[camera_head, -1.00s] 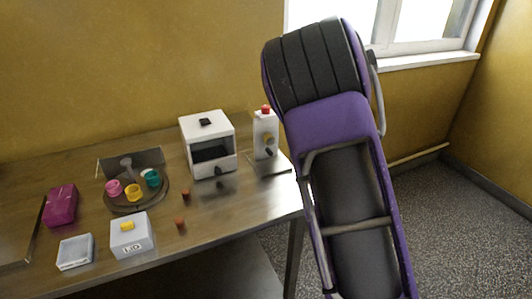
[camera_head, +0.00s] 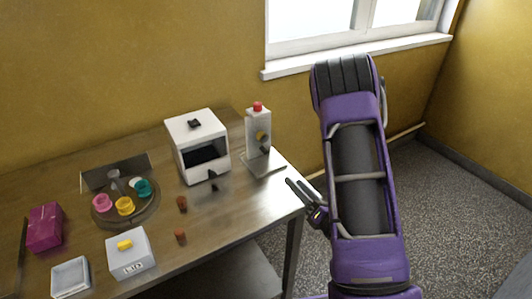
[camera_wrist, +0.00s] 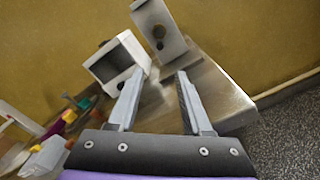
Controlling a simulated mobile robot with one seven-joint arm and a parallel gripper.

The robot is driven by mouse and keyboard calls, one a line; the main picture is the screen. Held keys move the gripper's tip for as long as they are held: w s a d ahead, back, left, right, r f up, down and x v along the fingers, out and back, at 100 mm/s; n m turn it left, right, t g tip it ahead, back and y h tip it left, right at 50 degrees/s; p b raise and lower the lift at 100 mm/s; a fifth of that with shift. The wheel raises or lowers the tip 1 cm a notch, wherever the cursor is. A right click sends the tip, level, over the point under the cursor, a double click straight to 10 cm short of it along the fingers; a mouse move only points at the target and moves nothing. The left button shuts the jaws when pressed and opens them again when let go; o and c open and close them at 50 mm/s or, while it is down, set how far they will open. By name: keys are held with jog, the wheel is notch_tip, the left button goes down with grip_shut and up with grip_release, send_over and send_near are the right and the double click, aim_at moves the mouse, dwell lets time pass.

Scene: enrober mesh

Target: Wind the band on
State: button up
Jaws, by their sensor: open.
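A white box machine (camera_head: 198,140) with a dark front opening and a small dark crank (camera_head: 212,176) stands on the table; it also shows in the wrist view (camera_wrist: 131,49). Right of it is a grey upright stand (camera_head: 251,128) with a red cap (camera_head: 257,106), a brass-coloured knob and a base plate; the wrist view shows this stand (camera_wrist: 151,14) ahead, with dark round holes. My gripper (camera_head: 292,191) is at the table's right edge, apart from both. Its two fingers (camera_wrist: 158,78) are spread with nothing between them. I cannot make out a band.
A round tray (camera_head: 128,217) holds pink, yellow and teal spools. A lidded box (camera_head: 130,256), an open grey tray (camera_head: 71,277), a magenta block (camera_head: 45,228) and two small red-brown pieces (camera_head: 181,204) sit on the table (camera_head: 215,235). A window sill is behind.

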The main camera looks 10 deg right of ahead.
aim_at(266, 153)
jog(key=shift+w+a+f+b, duration=0.25)
jog(key=shift+w+a+b, duration=0.05)
jog(key=shift+w+b, duration=0.5)
jog(key=shift+b, duration=0.5)
jog(key=b, duration=0.2)
jog(key=w+b, duration=0.1)
jog(key=b, duration=0.1)
jog(key=shift+w+a, duration=0.15)
jog(key=shift+a, duration=0.15)
jog(key=shift+w+a+b, duration=0.1)
jog(key=shift+w+b, duration=0.1)
jog(key=shift+b, duration=1.05)
jog(key=b, duration=0.3)
jog(key=shift+w+a, duration=0.1)
jog(key=shift+w, duration=0.05)
jog(key=x, duration=1.1)
jog(key=shift+w+a+r+p, duration=0.1)
jog(key=shift+w+r+p, duration=0.15)
jog(key=shift+w+p, duration=0.05)
jog(key=shift+c, duration=0.2)
grip_shut()
